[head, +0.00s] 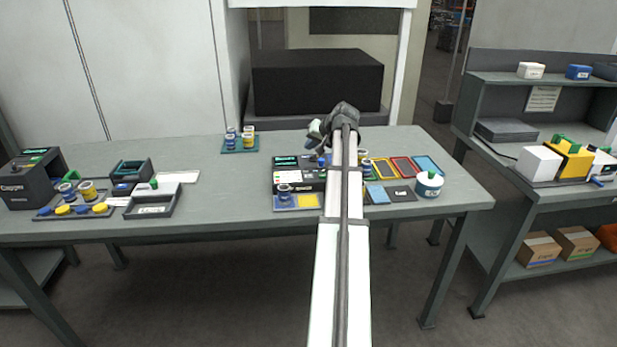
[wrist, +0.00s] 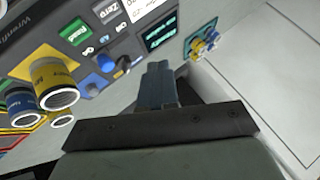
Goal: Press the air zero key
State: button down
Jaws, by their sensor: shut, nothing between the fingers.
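The dark instrument (head: 287,174) stands on the table, partly hidden behind my arm in the head view. The wrist view shows its front panel upside down and tilted. A grey key marked Zero (wrist: 106,10) is at the top of that view, left of a lit screen (wrist: 160,33). A green key (wrist: 75,32) sits further left, and a blue part (wrist: 107,63) is below. My gripper (wrist: 158,70) is shut and empty, with its fingertips in front of the panel, below the screen in the picture. Contact with the panel cannot be told.
Yellow-banded (wrist: 52,78) and blue-banded (wrist: 20,105) cylinders stand beside the panel. Coloured frames (head: 405,166) and a round white pot (head: 429,183) lie to the right of my arm. Trays and another black device (head: 32,178) occupy the table's left end. The table between is mostly clear.

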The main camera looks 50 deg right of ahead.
aim_at(311, 177)
jog(key=shift+f, duration=4.4)
jog(key=shift+f, duration=0.8)
jog(key=shift+r, duration=0.8)
jog(key=shift+r, duration=0.1)
jog(key=shift+r, duration=2.4)
jog(key=shift+w+a, duration=0.1)
